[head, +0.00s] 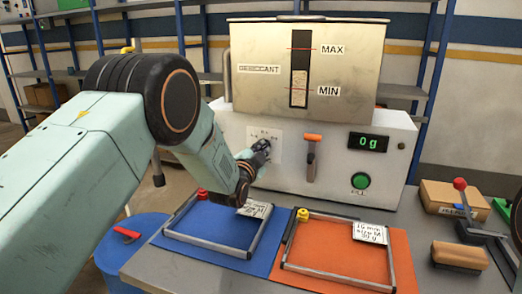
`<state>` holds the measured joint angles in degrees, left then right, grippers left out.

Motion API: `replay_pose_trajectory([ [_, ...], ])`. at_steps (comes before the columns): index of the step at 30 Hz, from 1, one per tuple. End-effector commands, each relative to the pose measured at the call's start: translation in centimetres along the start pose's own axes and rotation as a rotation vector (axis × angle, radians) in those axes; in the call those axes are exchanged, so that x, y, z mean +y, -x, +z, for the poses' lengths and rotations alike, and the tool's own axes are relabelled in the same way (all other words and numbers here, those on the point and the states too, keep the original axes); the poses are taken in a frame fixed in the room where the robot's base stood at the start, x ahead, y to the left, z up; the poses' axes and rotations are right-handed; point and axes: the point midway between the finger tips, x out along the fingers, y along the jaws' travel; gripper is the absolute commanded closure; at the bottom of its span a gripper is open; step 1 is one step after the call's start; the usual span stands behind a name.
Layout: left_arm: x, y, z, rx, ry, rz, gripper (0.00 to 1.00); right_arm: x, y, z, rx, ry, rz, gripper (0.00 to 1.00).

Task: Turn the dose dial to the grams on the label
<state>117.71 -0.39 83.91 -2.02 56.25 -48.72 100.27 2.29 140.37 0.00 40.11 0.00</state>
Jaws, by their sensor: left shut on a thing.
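The dose dial sits on a white scale plate (290,154) on the front of the white dispenser (400,150). My left gripper (258,153) reaches it from the left and is shut on the dial, hiding most of it. The green display (368,143) reads 0 g. A handwritten label (370,232) lies on the orange mat's frame, and another label (256,208) lies on the blue mat's frame. Their small writing is hard to read; the right one seems to start with 16 mm. My right gripper is not in view.
An orange-handled lever (312,150) and a green button (361,181) are right of the dial. Above is a metal hopper (350,65) marked MAX and MIN. Metal frames lie on the blue mat (225,262) and orange mat (330,245). A brush (459,256) lies at the right.

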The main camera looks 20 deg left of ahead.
Motion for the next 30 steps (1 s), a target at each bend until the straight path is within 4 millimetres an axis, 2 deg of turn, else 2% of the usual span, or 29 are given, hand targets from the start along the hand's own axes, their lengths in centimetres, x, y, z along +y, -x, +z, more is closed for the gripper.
replay_pose_trajectory([
  [14, -0.10, 0.00, 0.13, -0.003, 0.085, -0.001, 1.00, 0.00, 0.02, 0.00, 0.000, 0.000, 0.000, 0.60],
  [30, -0.33, 0.00, 0.25, -0.004, 0.535, -0.002, 1.00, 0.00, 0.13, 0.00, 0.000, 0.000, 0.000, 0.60],
])
